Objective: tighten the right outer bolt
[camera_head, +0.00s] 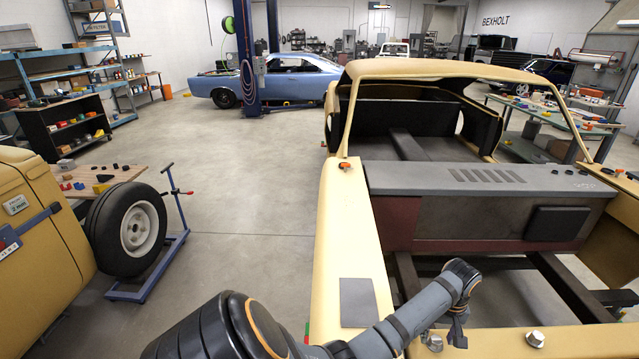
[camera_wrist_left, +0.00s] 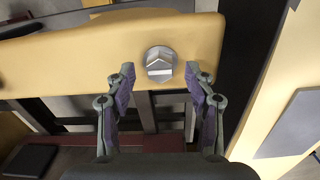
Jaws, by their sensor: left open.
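A silver hex bolt (camera_head: 433,342) sits on the yellow front crossmember (camera_head: 490,344) near the fender with the grey patch. A second silver bolt (camera_head: 535,339) sits further right on the same member. My left gripper (camera_head: 458,335) points down just right of the first bolt in the head view. In the left wrist view, my left gripper (camera_wrist_left: 160,78) is open and empty. A hex bolt head (camera_wrist_left: 159,63) shows just beyond the gap between its fingertips, apart from both. My right gripper is not in view.
The yellow fender (camera_head: 350,230) carries a grey patch (camera_head: 357,302) beside my left arm. The open engine bay with dark frame rails (camera_head: 570,285) lies behind the crossmember. A wheel on a stand (camera_head: 130,230) is at left. Clear floor (camera_head: 250,190) lies between.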

